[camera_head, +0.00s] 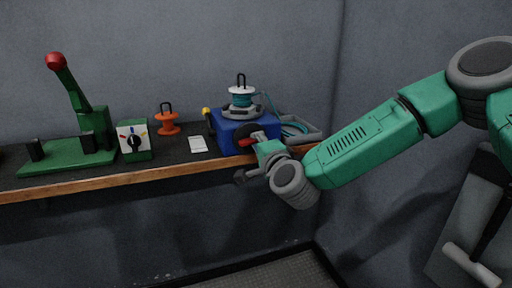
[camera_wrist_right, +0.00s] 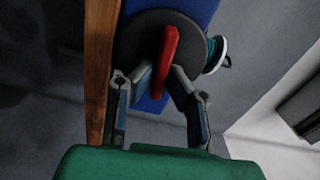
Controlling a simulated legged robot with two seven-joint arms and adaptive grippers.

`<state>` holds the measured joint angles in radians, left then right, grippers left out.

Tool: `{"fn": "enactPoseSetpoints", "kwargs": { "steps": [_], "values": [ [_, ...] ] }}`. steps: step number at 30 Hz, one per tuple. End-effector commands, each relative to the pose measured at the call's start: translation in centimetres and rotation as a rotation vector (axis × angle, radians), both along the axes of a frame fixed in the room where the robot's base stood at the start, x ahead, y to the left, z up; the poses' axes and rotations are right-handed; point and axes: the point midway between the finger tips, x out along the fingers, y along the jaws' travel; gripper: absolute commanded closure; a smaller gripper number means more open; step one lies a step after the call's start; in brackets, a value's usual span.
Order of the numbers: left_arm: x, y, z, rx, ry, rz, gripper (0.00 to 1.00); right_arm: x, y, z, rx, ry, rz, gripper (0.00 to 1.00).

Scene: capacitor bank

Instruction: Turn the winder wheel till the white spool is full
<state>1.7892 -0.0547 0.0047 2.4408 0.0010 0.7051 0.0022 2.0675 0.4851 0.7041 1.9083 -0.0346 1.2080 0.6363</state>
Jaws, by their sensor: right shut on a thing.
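The blue winder box (camera_head: 228,134) stands on the shelf. Its dark wheel (camera_wrist_right: 140,38) faces my right wrist camera and has a red handle (camera_wrist_right: 166,58), which also shows in the head view (camera_head: 246,142). The white spool (camera_head: 241,90) sits on top of the winder with teal cable wound on it; how full it is I cannot tell exactly. It shows in part in the right wrist view (camera_wrist_right: 219,52). My right gripper (camera_wrist_right: 163,82) is at the wheel, its two fingers closed around the red handle. My left gripper is not in view.
A wooden-edged shelf (camera_head: 120,183) runs along the wall. On it are a green lever stand (camera_head: 70,157), a green box with a knob (camera_head: 134,141), an orange spool (camera_head: 167,122) and a white card (camera_head: 198,144). A grey tray (camera_head: 304,134) with teal cable lies right of the winder.

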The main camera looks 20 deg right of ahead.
Motion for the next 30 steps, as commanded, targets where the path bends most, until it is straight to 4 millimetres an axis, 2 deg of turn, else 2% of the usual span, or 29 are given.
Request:
{"fn": "enactPoseSetpoints", "kwargs": {
  "steps": [1,9,24,25,26,30],
  "values": [
    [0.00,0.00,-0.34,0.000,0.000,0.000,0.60,-0.19,-0.07,-0.85,0.021,0.015,0.000,1.00],
    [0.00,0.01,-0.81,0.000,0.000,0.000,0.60,-0.19,-0.07,-0.95,0.102,0.021,0.000,1.00],
    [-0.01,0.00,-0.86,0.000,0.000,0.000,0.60,-0.22,-0.04,-1.05,0.117,0.024,0.001,1.00],
    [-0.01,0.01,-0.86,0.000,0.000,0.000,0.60,-0.22,-0.04,-1.06,0.117,0.024,0.001,0.82],
    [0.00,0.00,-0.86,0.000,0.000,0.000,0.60,-0.21,-0.05,-1.05,0.117,0.024,0.000,0.71],
    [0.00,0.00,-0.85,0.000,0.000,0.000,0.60,-0.13,-0.04,-0.77,0.117,0.018,0.000,0.69]
  ]
}}
